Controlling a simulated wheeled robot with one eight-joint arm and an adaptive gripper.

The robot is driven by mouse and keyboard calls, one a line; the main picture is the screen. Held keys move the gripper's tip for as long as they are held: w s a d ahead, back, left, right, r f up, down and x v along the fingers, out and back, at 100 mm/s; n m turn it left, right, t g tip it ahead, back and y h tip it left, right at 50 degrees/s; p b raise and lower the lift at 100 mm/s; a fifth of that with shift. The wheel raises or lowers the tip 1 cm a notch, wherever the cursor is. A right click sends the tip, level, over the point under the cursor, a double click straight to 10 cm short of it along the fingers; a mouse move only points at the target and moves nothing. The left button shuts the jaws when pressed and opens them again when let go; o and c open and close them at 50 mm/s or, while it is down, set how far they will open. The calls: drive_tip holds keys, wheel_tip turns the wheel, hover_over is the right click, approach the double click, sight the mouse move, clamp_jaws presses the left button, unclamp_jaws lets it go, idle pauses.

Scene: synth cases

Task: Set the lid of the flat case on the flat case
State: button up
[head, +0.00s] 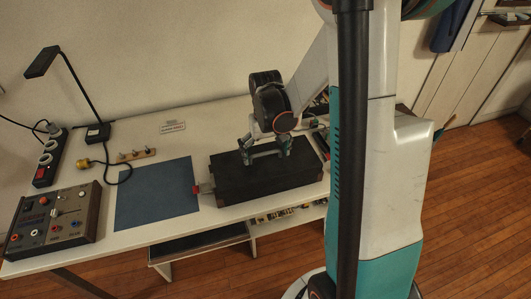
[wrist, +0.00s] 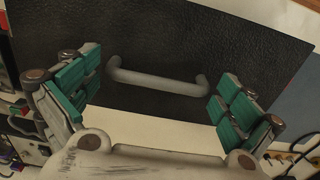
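The lid of the flat case (wrist: 165,40) is a black, leathery panel with a grey bar handle (wrist: 158,80), seen close in the wrist view. In the head view, a dark flat box shape (head: 235,187) lies on the table right of the blue mat. The lid forms its top; I cannot tell where lid ends and case begins, or whether they are fully seated. My gripper (head: 266,153) is over the top of this shape. In the wrist view my gripper (wrist: 160,88) is open, its teal fingers beside the two ends of the handle, apparently with small gaps.
A blue mat (head: 155,194) lies bare left of the dark shape. A small red and metal item (head: 198,189) sits against its left side. A control box (head: 55,222), power strip (head: 47,158), lamp (head: 90,95) and small peg rack (head: 137,155) stand farther left.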

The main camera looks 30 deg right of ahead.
wheel_tip(320, 180, up, 12)
idle(0.7)
idle(0.4)
